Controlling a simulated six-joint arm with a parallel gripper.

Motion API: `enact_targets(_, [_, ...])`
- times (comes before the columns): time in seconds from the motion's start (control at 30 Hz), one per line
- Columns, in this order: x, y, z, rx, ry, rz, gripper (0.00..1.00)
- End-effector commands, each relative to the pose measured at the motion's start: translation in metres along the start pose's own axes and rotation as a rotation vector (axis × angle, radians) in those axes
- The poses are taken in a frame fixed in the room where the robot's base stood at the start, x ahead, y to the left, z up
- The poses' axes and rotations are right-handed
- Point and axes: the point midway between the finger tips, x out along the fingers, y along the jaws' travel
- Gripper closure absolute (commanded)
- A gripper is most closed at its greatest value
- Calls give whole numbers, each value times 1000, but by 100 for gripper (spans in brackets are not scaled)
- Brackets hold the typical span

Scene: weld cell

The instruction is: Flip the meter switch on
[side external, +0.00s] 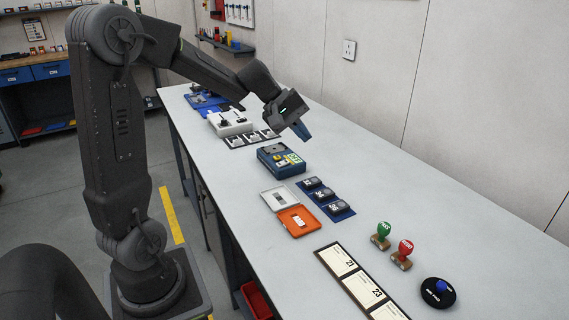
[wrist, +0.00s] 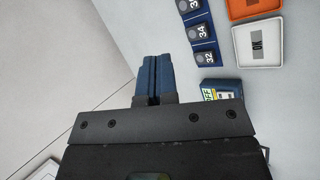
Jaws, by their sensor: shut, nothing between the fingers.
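The meter (side external: 273,153) is a blue box with a yellow part and a pale yellow-green label on its top, lying on the bench below my gripper. Part of it shows in the wrist view (wrist: 227,84), at the right of my fingers, with a label that seems to read "OFF"; my gripper body hides the rest. The switch lever is too small to make out. My gripper (side external: 304,134) has blue fingers pressed together, empty, above and just behind the meter, apparently apart from it. The shut fingers also show in the wrist view (wrist: 157,62).
A blue strip with several dark numbered pieces (side external: 325,194), an open orange-and-white case (side external: 296,222), two stamps (side external: 381,236) and a stamp pad (side external: 438,293) lie nearer the camera. A white device (side external: 229,122) stands farther back. Bench near the wall is clear.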

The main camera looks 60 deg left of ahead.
Motion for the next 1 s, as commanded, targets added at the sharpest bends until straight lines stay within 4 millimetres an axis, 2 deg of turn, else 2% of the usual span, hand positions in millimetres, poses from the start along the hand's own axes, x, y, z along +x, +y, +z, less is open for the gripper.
enact_targets(0.03, [3,-5,-27,-91,2,32,100])
enact_targets(0.2, [5,-24,-102,-350,19,151,100])
enact_targets(0.3, [5,-38,-136,-468,32,212,100])
enact_targets(0.4, [4,-51,-162,-554,42,258,100])
enact_targets(0.6, [2,-65,-185,-636,54,304,100])
enact_targets(1.0, [2,-66,-187,-642,55,308,100])
